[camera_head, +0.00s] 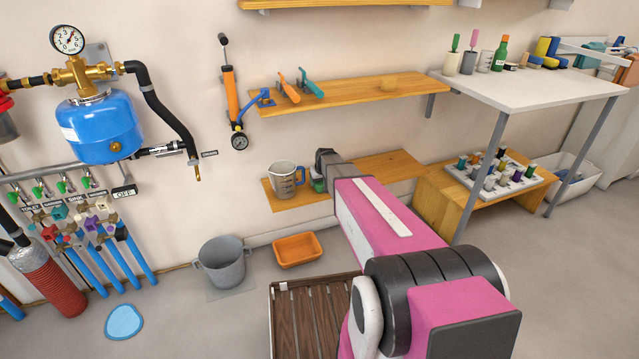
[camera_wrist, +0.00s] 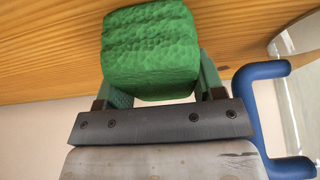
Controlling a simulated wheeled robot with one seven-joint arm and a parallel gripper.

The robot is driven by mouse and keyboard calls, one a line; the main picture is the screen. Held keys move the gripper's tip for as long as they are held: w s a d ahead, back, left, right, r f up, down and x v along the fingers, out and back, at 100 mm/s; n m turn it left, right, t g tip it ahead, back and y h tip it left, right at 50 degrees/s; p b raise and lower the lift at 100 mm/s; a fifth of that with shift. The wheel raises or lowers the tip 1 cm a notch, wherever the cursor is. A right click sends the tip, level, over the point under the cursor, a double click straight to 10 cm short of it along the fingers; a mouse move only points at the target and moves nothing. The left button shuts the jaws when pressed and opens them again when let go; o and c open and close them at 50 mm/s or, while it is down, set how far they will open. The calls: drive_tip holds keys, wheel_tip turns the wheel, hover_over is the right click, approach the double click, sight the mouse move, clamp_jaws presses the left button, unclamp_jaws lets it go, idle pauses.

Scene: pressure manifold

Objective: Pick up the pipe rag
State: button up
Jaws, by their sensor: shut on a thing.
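The pipe rag looks like a bumpy green block (camera_wrist: 150,52) in the wrist view. My gripper (camera_wrist: 158,88) is shut on it, with one finger at each side. In the head view a small part of the green rag (camera_head: 318,185) shows at the lower wooden shelf, beside the measuring jug. My wrist hides most of the gripper there. Whether the rag touches the shelf I cannot tell.
The clear measuring jug (camera_head: 287,180) with a blue handle (camera_wrist: 262,115) stands close to my gripper on the lower shelf (camera_head: 385,167). An upper shelf (camera_head: 350,97) with clamps is above. A grey bucket (camera_head: 222,262) and orange tray (camera_head: 297,250) are on the floor.

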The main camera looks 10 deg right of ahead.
wheel_tip(320, 180, up, 10)
idle(0.5)
drive_tip(key=shift+o, duration=0.3)
